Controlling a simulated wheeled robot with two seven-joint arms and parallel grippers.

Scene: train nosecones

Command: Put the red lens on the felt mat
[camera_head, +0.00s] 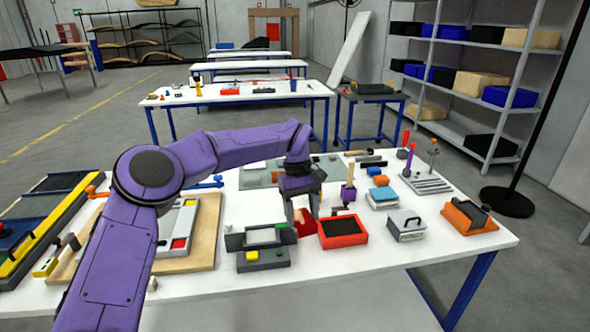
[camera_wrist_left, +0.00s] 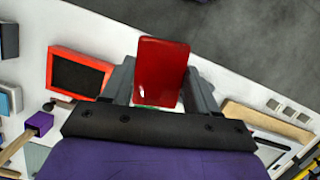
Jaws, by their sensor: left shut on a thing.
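My left gripper (camera_head: 303,215) is over the front middle of the white table, pointing down. It is shut on the red lens (camera_wrist_left: 162,70), a glossy red plate with rounded corners between the two fingers in the left wrist view. In the head view the lens (camera_head: 306,227) shows partly behind the fingers, close to the left side of a red tray with a dark inside. Its exact height above the table is hard to tell. A flat grey-green panel (camera_head: 257,180) lies at the back of the table; I cannot tell whether it is the felt mat. My right gripper is not in view.
The red tray (camera_head: 343,242) also shows in the left wrist view (camera_wrist_left: 54,70). A wooden board (camera_head: 208,225) lies further left. Grey and orange boxes are right. The table's front strip is clear.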

